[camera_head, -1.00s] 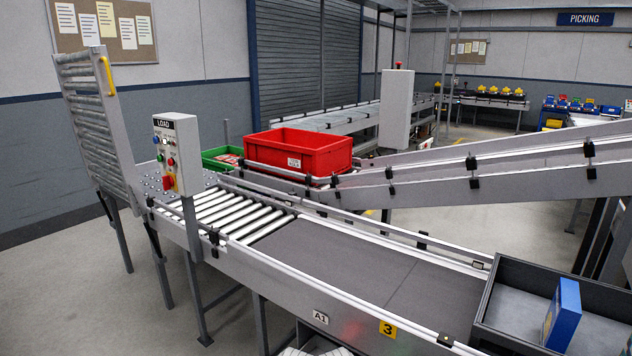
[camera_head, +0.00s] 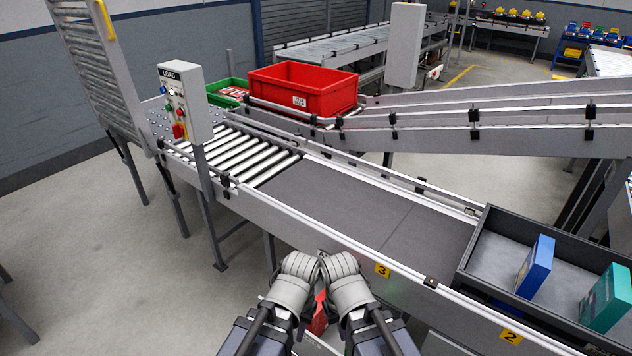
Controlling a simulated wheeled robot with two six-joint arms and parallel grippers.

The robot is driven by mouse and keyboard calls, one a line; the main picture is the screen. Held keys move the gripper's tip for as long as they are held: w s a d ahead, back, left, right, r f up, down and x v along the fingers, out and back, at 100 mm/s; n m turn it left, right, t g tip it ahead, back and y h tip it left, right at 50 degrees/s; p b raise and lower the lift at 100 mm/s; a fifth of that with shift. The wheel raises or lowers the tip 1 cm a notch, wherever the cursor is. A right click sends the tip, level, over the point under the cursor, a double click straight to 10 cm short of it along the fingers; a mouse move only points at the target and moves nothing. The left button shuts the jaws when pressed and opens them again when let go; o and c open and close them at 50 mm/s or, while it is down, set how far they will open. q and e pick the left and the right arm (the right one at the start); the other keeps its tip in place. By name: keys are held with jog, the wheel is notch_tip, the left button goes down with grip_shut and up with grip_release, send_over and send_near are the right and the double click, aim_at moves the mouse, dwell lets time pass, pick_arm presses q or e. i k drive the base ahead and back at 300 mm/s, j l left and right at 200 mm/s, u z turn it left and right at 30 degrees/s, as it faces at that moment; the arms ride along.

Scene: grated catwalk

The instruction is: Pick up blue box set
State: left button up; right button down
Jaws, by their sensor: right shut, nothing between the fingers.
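A blue box (camera_head: 535,266) stands upright in the dark grey tray (camera_head: 478,254) at the right end of the conveyor. A teal box (camera_head: 606,298) stands to its right in the same tray. My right gripper (camera_head: 344,283) is shut and empty at the bottom middle, in front of the conveyor and well left of the tray. My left gripper (camera_head: 294,282) is close beside it on the left. Its fingers do not show clearly. Neither gripper touches a box.
The conveyor belt (camera_head: 335,205) is bare between the rollers and the tray. A red bin (camera_head: 330,98) and a green bin (camera_head: 226,86) stand behind it. A control post (camera_head: 186,100) rises at the left. A red thing (camera_head: 319,315) shows partly between my arms.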

aim_at(535, 270)
jog(key=z, duration=1.55)
jog(key=i+l+z, duration=0.2)
jog(key=i+l, duration=0.35)
